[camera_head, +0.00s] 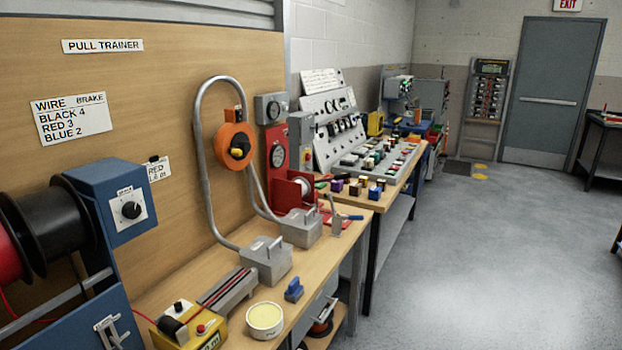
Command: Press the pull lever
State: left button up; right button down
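No part is labelled as the pull lever, so I cannot tell which one it is. A silver handle (108,332) sits on the front of the blue reel stand (85,310) at the lower left. A sign reading PULL TRAINER (103,46) hangs on the wooden panel. Neither of my grippers is in view.
A bent grey conduit (202,150) rises from two metal boxes (266,262) on the bench (190,275). A round yellow-topped tub (264,320) and a blue block (294,290) lie near the front edge. A second bench stands behind. The floor (480,265) at right is clear.

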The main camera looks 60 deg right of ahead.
aim_at(348, 175)
jog(key=z, duration=1.9)
jog(key=i+u, duration=0.1)
jog(key=u, duration=0.25)
jog(key=i+l+u, duration=0.1)
jog(key=u, duration=0.3)
jog(key=i+l+u, duration=0.1)
jog(key=u, duration=0.25)
